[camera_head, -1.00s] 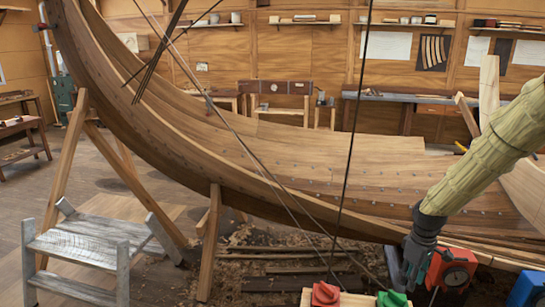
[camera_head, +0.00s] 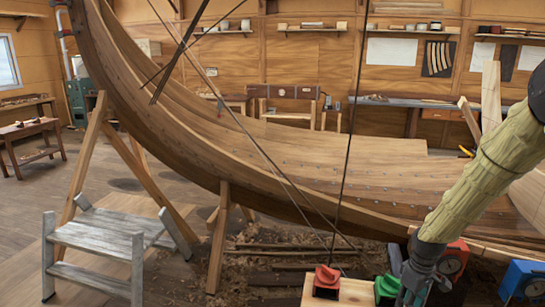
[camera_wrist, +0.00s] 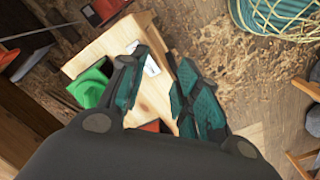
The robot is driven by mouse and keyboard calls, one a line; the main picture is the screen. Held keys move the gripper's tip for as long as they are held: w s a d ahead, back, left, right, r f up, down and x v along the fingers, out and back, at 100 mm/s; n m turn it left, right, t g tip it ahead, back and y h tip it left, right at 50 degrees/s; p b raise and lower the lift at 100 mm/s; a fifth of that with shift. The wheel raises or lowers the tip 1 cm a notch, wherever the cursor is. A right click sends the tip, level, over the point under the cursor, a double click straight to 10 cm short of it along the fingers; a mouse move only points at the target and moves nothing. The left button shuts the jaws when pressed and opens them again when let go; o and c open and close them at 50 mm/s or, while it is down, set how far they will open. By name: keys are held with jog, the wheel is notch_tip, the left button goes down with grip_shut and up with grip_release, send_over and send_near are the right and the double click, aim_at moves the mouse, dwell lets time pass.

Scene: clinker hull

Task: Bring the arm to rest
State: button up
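My gripper (camera_head: 412,287) hangs at the lower right in the head view, at the end of my sleeved arm. In the wrist view my gripper (camera_wrist: 160,75) has its two teal fingers apart, with pale wood and a white label visible between them. Nothing shows held in it. Below it is a light wooden top (camera_head: 345,292). A red block-like item (camera_head: 327,282) stands on that top, and a green item (camera_head: 388,289) is beside my gripper. The green item also shows left of the fingers in the wrist view (camera_wrist: 90,87).
A red item with a dial (camera_head: 452,263) and a blue one (camera_head: 521,281) are right of my gripper. The wooden hull (camera_head: 300,165) fills the middle. Ropes cross in front. A grey step stool (camera_head: 95,240) stands left. A netted teal container (camera_wrist: 275,18) is near.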

jog(key=s+a+f+m+b, duration=0.2)
jog(key=s+a+f, duration=0.5)
jog(key=s+f, duration=0.6)
jog(key=s+a+f+m+b, duration=0.2)
jog(key=s+a+f, duration=0.6)
jog(key=s+f, duration=0.45)
jog(key=s+a+f+m, duration=0.2)
jog(key=s, duration=1)
jog(key=shift+s+a+f+b, duration=0.2)
jog(key=shift+s+f+b, duration=0.1)
jog(key=shift+s+b, duration=0.1)
